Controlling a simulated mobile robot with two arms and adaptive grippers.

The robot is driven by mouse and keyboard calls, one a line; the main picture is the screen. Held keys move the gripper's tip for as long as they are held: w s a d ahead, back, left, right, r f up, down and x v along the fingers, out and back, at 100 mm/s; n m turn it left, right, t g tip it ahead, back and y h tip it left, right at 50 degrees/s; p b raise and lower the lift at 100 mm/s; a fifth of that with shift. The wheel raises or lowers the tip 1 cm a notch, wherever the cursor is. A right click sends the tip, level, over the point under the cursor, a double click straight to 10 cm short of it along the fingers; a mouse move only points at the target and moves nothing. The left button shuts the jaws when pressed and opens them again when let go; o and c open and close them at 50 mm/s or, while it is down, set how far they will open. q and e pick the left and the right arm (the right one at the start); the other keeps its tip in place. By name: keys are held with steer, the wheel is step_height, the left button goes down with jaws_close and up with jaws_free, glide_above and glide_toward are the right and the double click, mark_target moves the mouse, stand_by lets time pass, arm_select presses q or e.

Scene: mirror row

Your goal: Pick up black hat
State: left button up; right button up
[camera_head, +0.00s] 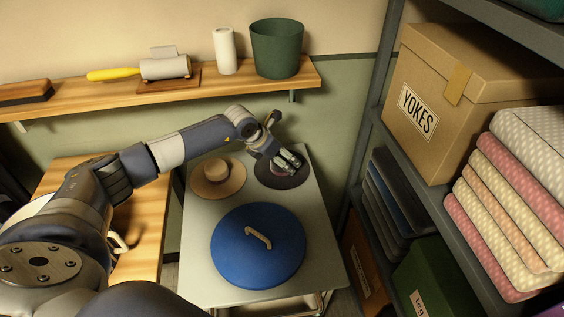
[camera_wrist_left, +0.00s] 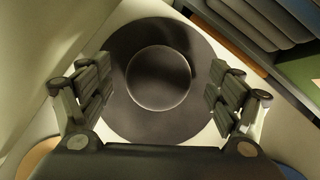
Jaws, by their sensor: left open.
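The black hat (camera_head: 297,180) lies on the grey table (camera_head: 200,272) at its far right, partly hidden by my left gripper (camera_head: 288,161). In the left wrist view the hat (camera_wrist_left: 158,80) shows from above, with a round crown and a wide flat brim. My left gripper (camera_wrist_left: 160,92) is open, with one finger on each side of the crown and over the brim. The fingers look apart from the crown. I cannot tell whether they touch the brim. My right gripper is not in view.
A tan hat (camera_head: 218,176) lies left of the black hat, and a large blue round lid-like thing (camera_head: 258,268) with a light handle lies in front. A wall shelf (camera_head: 120,113) runs behind. A shelf rack with a YOKES box (camera_head: 430,120) and folded fabrics (camera_head: 515,175) stands close on the right.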

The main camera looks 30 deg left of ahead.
arm_select(q)
steer(key=shift+x, duration=0.9)
steer(key=shift+a, duration=0.1)
steer(key=c, duration=1.2)
